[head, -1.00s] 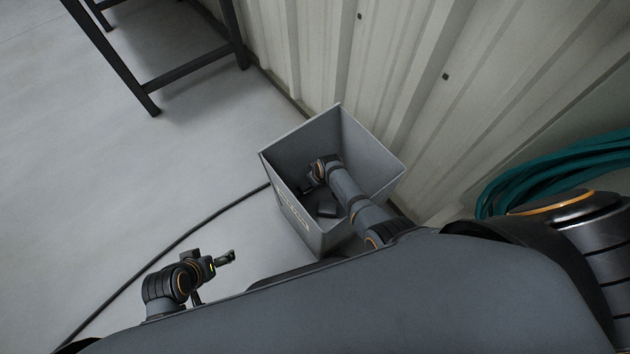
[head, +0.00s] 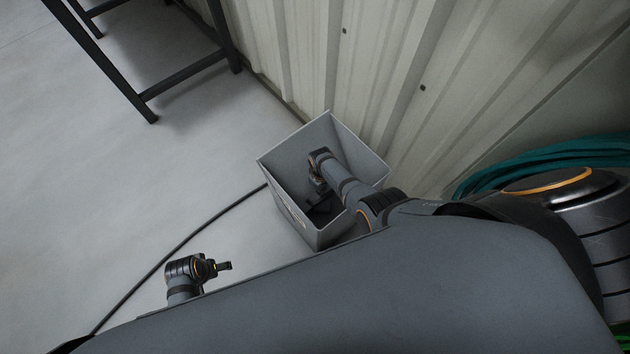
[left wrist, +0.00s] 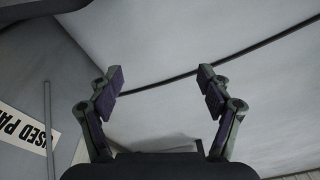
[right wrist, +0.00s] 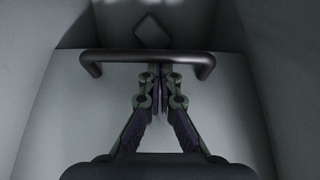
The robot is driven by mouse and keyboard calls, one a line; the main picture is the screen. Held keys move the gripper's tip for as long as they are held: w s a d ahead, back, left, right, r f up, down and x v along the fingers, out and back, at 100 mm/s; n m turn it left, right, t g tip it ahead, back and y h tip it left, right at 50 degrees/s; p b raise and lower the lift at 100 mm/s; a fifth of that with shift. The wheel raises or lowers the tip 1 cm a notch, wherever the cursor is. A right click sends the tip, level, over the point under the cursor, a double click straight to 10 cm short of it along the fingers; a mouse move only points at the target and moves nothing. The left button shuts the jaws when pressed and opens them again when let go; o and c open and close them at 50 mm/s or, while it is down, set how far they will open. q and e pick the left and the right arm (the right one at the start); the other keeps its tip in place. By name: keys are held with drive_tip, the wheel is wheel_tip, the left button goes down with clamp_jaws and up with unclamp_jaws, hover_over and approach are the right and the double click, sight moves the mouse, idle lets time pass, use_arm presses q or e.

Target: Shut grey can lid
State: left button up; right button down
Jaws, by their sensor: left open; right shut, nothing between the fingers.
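The grey can (head: 284,205) is a square, open-topped bin beside the wall. I cannot clearly tell its lid apart from its walls in the head view. My right arm reaches over the rim, and my right gripper (head: 319,190) is inside, partly hidden. In the right wrist view my right gripper (right wrist: 160,72) is shut and empty, its fingertips at the middle of a dark bar handle (right wrist: 112,56) over a grey panel. Whether they touch is unclear. My left gripper (head: 226,266) is open and empty outside the can; it also shows in the left wrist view (left wrist: 160,80).
A corrugated wall (head: 385,80) stands behind the can. A black cable (head: 178,243) crosses the floor to the can. A dark metal frame (head: 185,75) stands upper left, and a coiled teal hose (head: 530,160) at right. A lettered label (left wrist: 28,135) shows in the left wrist view.

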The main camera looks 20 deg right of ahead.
use_arm(q)
drive_tip(key=s+a+f+p, duration=0.3)
drive_tip(key=s+f+p, duration=0.2)
drive_tip(key=s+f, duration=0.35)
drive_tip(key=s+r+p, duration=0.7)
drive_tip(key=s+p, duration=0.1)
drive_tip(key=p, duration=0.4)
drive_tip(key=shift+s+r+p, duration=0.2)
drive_tip(key=shift+s+p, duration=0.15)
use_arm(e)
drive_tip(key=s+d+r+g+h, duration=0.1)
drive_tip(key=s+r+g, duration=0.1)
drive_tip(key=r, duration=0.9)
drive_tip(key=s+d+r+g+h, duration=0.1)
drive_tip(key=s+r+g, duration=0.2)
drive_tip(key=r, duration=0.8)
drive_tip(key=shift+s+d+r+g, duration=0.2)
drive_tip(key=shift+s+d+g, duration=0.1)
drive_tip(key=shift+s, duration=0.75)
use_arm(q)
drive_tip(key=shift+s+a, duration=0.1)
drive_tip(key=shift+a, duration=0.05)
use_arm(e)
drive_tip(key=shift+w+r, duration=0.1)
drive_tip(key=v, duration=1.1)
drive_tip(key=shift+w+r, duration=0.15)
drive_tip(key=shift+r, duration=0.2)
